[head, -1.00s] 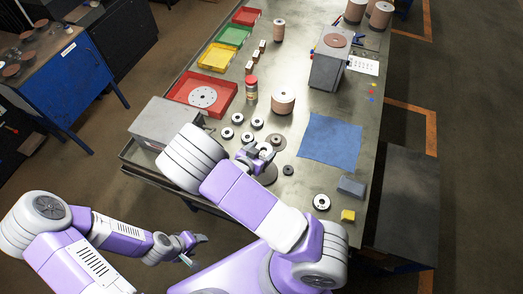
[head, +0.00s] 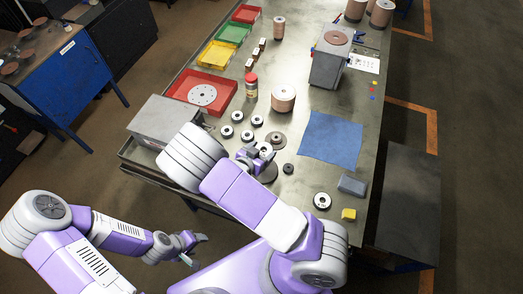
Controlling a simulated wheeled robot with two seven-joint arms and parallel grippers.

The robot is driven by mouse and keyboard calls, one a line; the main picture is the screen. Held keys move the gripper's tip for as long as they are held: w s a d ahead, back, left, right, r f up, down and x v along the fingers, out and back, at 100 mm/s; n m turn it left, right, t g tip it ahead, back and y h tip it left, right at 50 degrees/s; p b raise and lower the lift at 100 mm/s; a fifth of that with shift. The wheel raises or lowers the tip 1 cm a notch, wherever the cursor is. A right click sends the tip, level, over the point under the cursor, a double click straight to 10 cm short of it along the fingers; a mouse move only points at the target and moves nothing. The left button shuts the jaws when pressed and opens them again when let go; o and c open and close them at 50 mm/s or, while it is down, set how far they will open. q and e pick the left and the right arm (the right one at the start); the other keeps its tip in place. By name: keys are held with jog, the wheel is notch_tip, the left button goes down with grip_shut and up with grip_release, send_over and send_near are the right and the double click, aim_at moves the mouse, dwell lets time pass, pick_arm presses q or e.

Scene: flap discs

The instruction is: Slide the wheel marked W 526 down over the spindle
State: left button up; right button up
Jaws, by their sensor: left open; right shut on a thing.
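My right gripper (head: 262,156) is over the near part of the bench, shut on a small wheel (head: 266,148) with a pale centre. The gripper partly hides this wheel. Several similar dark wheels with pale centres lie nearby, one of them at the left (head: 227,131) and another near the front (head: 322,201). The markings are too small to read, so I cannot tell which is W 526. A dark round plate (head: 268,174) shows just below the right gripper; I cannot make out a spindle on it. My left gripper (head: 196,248) is open and empty, off the bench's front-left edge.
A brown disc (head: 277,141) lies close beyond the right gripper. A grey box machine (head: 165,122) stands left, a red tray (head: 183,87) behind it. Bare bench shows between wheels and cloth.

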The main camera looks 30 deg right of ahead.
jog(key=shift+f+b, duration=4.7)
jog(key=shift+f, duration=1.4)
jog(key=o, duration=1.2)
jog(key=v, duration=0.7)
jog(key=shift+s+a+r+p, duration=0.15)
jog(key=shift+a+p, duration=0.1)
jog(key=shift+p, duration=0.15)
